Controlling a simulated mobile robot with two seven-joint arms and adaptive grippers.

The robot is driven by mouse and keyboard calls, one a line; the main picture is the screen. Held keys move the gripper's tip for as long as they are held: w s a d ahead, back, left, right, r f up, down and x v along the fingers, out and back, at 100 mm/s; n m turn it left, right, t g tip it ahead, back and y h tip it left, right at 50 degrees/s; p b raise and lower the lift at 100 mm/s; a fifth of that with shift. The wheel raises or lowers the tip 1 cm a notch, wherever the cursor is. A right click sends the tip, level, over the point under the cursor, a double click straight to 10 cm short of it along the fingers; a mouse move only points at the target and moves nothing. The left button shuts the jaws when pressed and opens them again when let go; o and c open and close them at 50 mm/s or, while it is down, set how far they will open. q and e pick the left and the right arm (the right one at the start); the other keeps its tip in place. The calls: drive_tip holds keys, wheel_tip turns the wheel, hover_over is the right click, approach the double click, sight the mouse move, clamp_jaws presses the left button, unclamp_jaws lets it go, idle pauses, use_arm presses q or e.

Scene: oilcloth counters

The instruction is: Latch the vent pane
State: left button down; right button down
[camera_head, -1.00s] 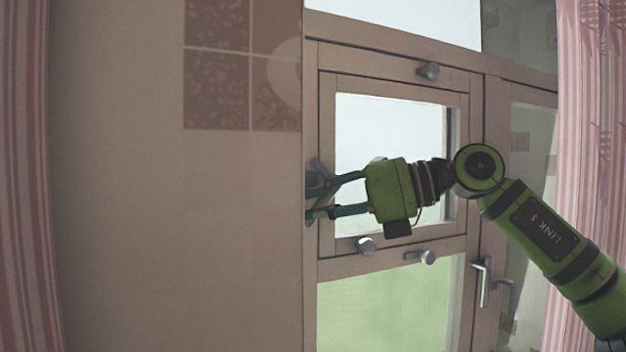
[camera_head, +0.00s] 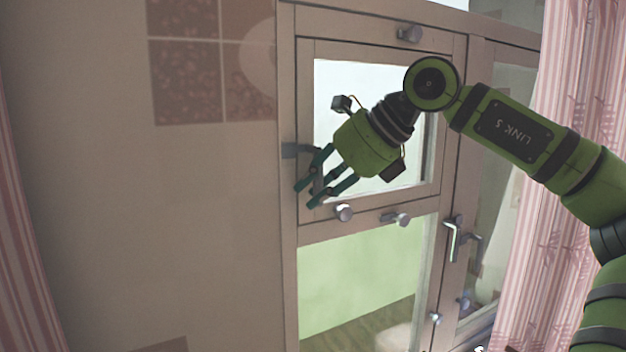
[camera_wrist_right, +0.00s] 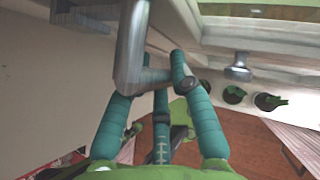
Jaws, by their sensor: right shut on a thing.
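The vent pane (camera_head: 335,85) is the small upper window in the pale wooden frame in the head view. It looks flush with the frame, but I cannot tell whether a slight gap remains. A grey metal handle (camera_head: 291,150) sits on its left edge, mostly hidden by my fingers. My right gripper (camera_head: 310,195) is shut on this handle, with its wrist tilted and teal fingers pointing down-left. The right wrist view shows the handle (camera_wrist_right: 131,45) as a bent bar, with its bend between the gripper's fingers (camera_wrist_right: 150,85). My left gripper is not in view.
Round metal knobs sit above (camera_head: 409,33) and below (camera_head: 344,212) the pane. A larger window handle (camera_head: 453,240) is at lower right. A pink striped curtain (camera_head: 560,130) hangs at right. Potted plants (camera_wrist_right: 233,94) stand below.

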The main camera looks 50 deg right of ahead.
drive_tip(key=shift+d, duration=0.15)
idle(0.4)
drive_tip(key=c, duration=1.3)
unclamp_jaws()
drive_tip(key=v, duration=1.2)
drive_tip(key=shift+a+r, duration=0.1)
drive_tip(key=shift+a, duration=0.15)
